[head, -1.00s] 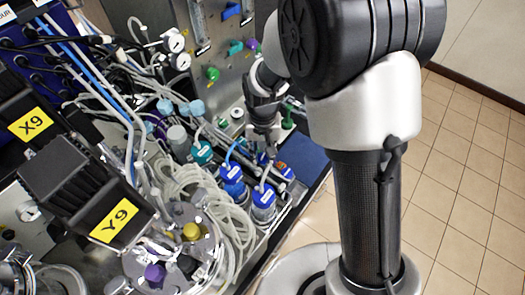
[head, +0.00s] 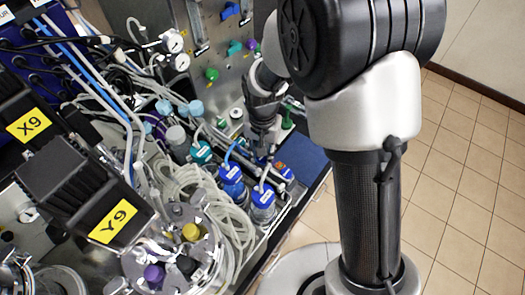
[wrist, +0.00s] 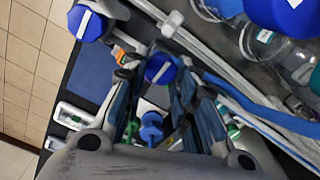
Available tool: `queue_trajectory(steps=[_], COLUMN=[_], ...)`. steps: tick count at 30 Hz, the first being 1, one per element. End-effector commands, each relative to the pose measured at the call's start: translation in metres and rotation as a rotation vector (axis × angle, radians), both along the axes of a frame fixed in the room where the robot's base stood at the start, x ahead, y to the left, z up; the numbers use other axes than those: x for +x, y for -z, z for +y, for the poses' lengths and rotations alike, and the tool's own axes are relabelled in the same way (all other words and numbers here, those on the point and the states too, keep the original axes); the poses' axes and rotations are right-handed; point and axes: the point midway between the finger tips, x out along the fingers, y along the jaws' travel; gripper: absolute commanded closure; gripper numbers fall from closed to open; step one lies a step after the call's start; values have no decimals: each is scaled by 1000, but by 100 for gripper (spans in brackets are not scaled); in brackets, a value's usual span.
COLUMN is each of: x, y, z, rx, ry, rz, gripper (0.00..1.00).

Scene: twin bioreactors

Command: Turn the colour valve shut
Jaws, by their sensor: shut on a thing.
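My gripper (wrist: 157,72) shows in the wrist view with its two fingers on either side of a round blue valve knob (wrist: 160,69) with a white stripe. It is shut on this knob. The stripe runs at a slant in the picture. Another blue knob with a white stripe (wrist: 83,22) is at the upper left, apart from the fingers. A blue part (wrist: 150,128) lies deeper between the fingers. In the head view my gripper (head: 262,145) points down beside the steel panel; its fingertips and the held knob are hard to make out there.
Blue-capped bottles (head: 232,173) and coiled clear tubing (head: 185,185) are close to the gripper's left. The steel panel (head: 215,90) with green and teal knobs stands behind. A blue tube (wrist: 260,108) passes right of the fingers. Tiled floor (head: 460,190) is open at the right.

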Motion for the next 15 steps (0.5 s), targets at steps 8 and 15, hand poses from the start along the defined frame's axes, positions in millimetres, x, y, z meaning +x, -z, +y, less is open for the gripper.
queue_trajectory(steps=[8, 15], x=[0, 0], y=[0, 0], z=[0, 0], rx=[1, 0], ry=[1, 0], rz=[0, 0], gripper=[59, 54])
